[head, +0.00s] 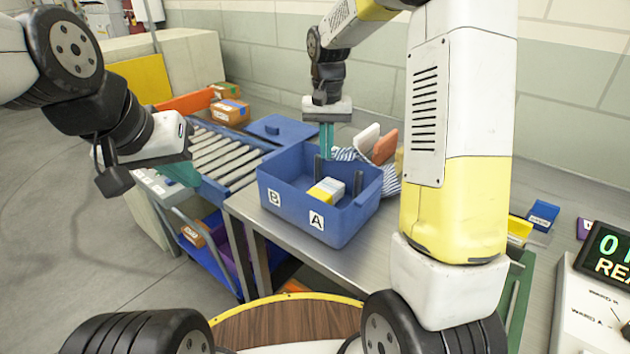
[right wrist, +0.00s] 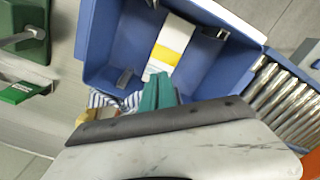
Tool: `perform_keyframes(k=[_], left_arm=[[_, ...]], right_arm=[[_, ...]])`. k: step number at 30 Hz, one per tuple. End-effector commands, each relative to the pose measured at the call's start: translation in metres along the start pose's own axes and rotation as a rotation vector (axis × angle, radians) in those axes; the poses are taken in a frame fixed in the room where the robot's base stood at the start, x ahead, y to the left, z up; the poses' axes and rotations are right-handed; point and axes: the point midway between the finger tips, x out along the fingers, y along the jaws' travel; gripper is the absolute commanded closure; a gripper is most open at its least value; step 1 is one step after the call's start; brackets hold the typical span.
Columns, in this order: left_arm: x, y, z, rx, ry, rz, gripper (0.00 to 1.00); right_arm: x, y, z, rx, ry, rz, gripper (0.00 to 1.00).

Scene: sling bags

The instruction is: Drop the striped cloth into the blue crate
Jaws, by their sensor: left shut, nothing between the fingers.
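The blue crate (head: 345,228), labelled A and B, stands on the metal bench; the right wrist view shows it from above (right wrist: 110,40). The blue-and-white striped cloth (head: 391,184) lies behind the crate, beside its back wall, and is partly hidden. It also shows in the right wrist view (right wrist: 130,101), at the left of my fingers. My right gripper (head: 327,150) points down near the crate's back wall, its teal fingers close together; whether they pinch cloth is unclear. My left gripper (head: 181,173) is shut and empty, left of the crate by the roller conveyor.
A yellow-and-white block (head: 326,191) lies in the crate. White (head: 367,137) and orange (head: 386,146) things stand by the cloth. The roller conveyor (head: 215,155) with cardboard boxes (head: 230,111) is at left. A small blue box (head: 542,214) and a display panel (head: 608,255) are at right.

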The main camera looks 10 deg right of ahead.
Motion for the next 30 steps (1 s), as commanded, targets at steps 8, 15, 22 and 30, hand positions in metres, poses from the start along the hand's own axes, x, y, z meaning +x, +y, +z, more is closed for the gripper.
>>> perform_keyframes(k=[8, 15, 22, 30], left_arm=[[0.0, 0.0, 0.0, 0.0, 0.0, 0.0, 1.0], [0.0, 0.0, 0.0, 0.0, 0.0, 0.0, 1.0], [0.0, 0.0, 0.0, 0.0, 0.0, 0.0, 1.0], [0.0, 0.0, 0.0, 0.0, 0.0, 0.0, 1.0]], right_arm=[[-0.0002, 0.0, 0.0, 0.0, 0.0, 0.0, 0.72], [-0.0003, 0.0, 0.0, 0.0, 0.0, 0.0, 0.57], [-0.0003, 0.0, 0.0, 0.0, 0.0, 0.0, 0.45], [-0.0003, 0.0, 0.0, 0.0, 0.0, 0.0, 0.13]])
